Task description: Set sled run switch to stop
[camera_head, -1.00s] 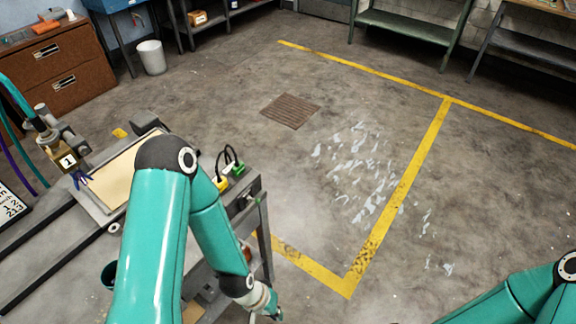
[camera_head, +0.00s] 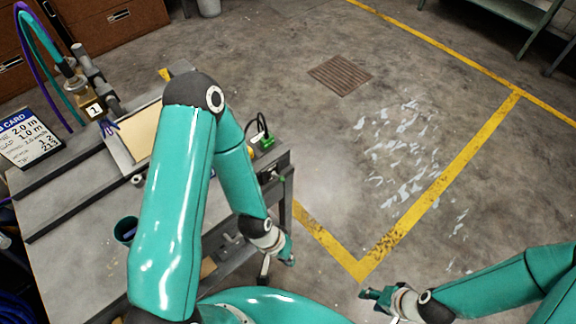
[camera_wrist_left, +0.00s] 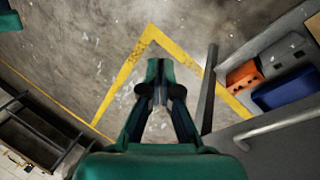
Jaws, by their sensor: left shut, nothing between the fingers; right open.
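The striper's bench (camera_head: 70,225) stands at the left in the head view, with a carriage marked 1 (camera_head: 95,110) on its rails. A small dark fitting (camera_head: 268,175) sits on the bench's right edge, below a green plug (camera_head: 267,143). I cannot tell whether it is the run switch, and no switch position is readable. My left gripper (camera_head: 288,259) is shut and empty, low and to the right of the bench edge, apart from the fitting. It points over bare floor in the left wrist view (camera_wrist_left: 157,75). My right gripper (camera_head: 374,294) is open and empty over the floor.
A card with numbers (camera_head: 27,138) stands at the bench's left. A dark cup (camera_head: 125,229) is on the bench. Orange (camera_wrist_left: 243,76) and blue (camera_wrist_left: 288,91) bins sit beside my left gripper in its wrist view. Yellow-lined floor to the right is open.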

